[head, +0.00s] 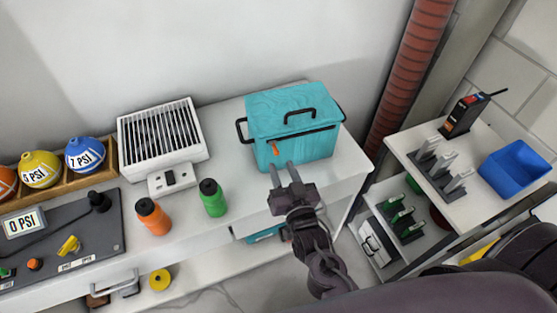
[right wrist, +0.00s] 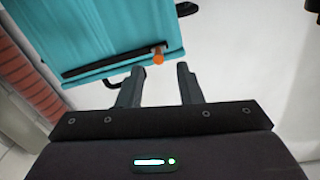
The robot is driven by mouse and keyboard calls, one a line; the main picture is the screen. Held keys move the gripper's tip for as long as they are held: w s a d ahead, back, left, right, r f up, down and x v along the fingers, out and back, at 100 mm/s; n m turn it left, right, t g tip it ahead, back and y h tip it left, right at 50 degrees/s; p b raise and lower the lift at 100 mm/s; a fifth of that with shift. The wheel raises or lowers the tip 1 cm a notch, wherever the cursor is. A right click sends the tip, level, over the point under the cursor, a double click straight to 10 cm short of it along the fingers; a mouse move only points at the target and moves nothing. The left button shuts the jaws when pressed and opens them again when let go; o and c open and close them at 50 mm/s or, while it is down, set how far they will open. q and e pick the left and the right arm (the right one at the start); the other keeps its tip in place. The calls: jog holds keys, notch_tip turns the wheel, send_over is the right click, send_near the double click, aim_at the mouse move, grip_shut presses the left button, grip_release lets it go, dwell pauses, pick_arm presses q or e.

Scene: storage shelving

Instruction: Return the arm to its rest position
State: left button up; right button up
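My right gripper (head: 282,176) is in front of the teal box (head: 300,112) on the white counter. Its two fingers are apart with nothing between them. In the right wrist view the gripper (right wrist: 158,85) also shows spread, empty fingers, with the teal box (right wrist: 115,30) beyond them. The box has a dark top handle, dark side handles and an orange peg (head: 274,148) on its front; its lid looks closed. The fingertips appear close to the box front, but I cannot tell whether they touch it. My left gripper is not in view.
A green bottle (head: 213,198) and an orange bottle (head: 153,217) stand on the counter (head: 235,228). A white vented heater (head: 162,136) is behind them. A grey panel (head: 80,235) lies at left. A shelf at right (head: 410,145) holds a blue bin (head: 517,171) and a radio (head: 462,116).

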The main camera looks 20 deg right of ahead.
jog(key=shift+s, duration=0.6)
